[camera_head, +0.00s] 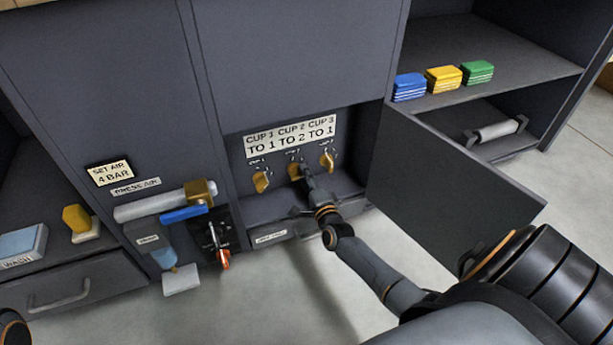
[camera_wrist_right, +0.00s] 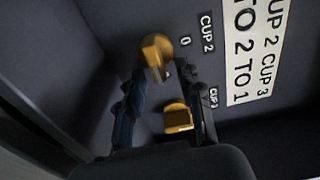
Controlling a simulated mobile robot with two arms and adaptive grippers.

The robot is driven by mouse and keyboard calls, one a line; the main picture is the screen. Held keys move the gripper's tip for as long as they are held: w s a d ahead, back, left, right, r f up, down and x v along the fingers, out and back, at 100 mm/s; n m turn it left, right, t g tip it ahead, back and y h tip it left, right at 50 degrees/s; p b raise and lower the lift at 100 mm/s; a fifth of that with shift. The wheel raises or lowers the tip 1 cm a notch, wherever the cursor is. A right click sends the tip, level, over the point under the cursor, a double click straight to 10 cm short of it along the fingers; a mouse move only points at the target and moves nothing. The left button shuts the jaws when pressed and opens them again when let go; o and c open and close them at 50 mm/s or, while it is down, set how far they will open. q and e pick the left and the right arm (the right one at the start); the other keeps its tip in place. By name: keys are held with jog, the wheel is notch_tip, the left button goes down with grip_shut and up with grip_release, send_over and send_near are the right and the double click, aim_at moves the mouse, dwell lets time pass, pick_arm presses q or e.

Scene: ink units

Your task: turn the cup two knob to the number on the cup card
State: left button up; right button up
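The cup card (camera_head: 290,134) is white and reads CUP 1 TO 1, CUP 2 TO 2, CUP 3 TO 1. Below it, the yellow cup two knob (camera_head: 294,171) sits between the cup one knob (camera_head: 262,182) and the cup three knob (camera_head: 327,160). My right gripper (camera_head: 304,174) is at the cup two knob and partly covers it. In the right wrist view, my right gripper (camera_wrist_right: 164,72) is open, with the cup two knob (camera_wrist_right: 155,55) at its fingertips; contact is unclear. The cup three knob (camera_wrist_right: 178,118) shows between the fingers. My left gripper is out of view.
An open cabinet door (camera_head: 450,170) stands right of the recess, close to my right arm. A card reading SET AIR 4 BAR (camera_head: 109,172) and a red-tipped lever (camera_head: 222,258) are left. Blue, yellow and green stacks (camera_head: 444,78) lie on the right shelf.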

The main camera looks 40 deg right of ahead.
jog(key=v, duration=1.2)
